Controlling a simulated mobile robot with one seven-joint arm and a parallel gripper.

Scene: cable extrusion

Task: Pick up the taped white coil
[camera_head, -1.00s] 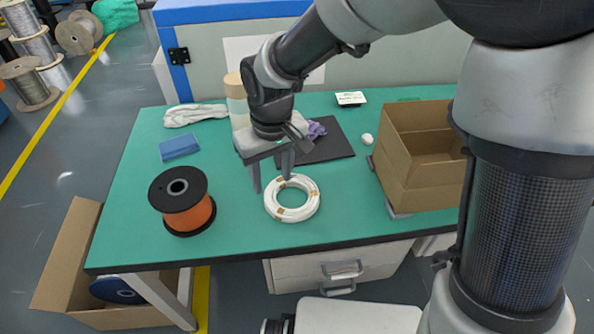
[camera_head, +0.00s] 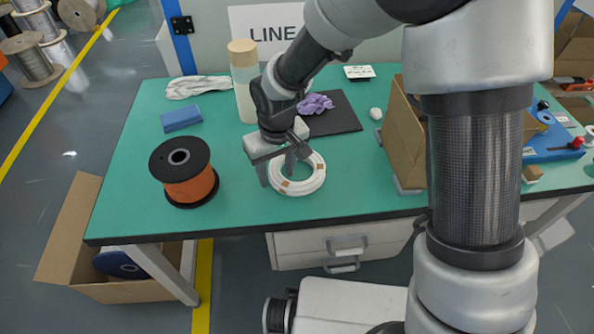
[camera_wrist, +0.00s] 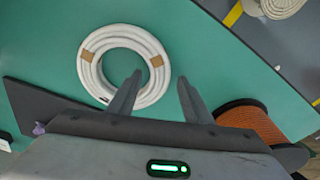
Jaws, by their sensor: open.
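The white coil (camera_head: 305,185) lies flat on the green table near its front edge, with brown tape patches around its ring. It also shows in the wrist view (camera_wrist: 89,75), left of centre. My gripper (camera_head: 276,174) is open and empty, low over the coil's left side. In the wrist view my gripper (camera_wrist: 160,80) has its left finger across the coil's lower right rim, the tip over the centre hole. Its right finger shows outside the ring. I cannot tell whether either finger touches the coil or table. In the head view my gripper hides the coil's upper left part.
An orange cable spool (camera_head: 190,187) stands left of the coil. An open cardboard box (camera_head: 402,150) stands to the right.

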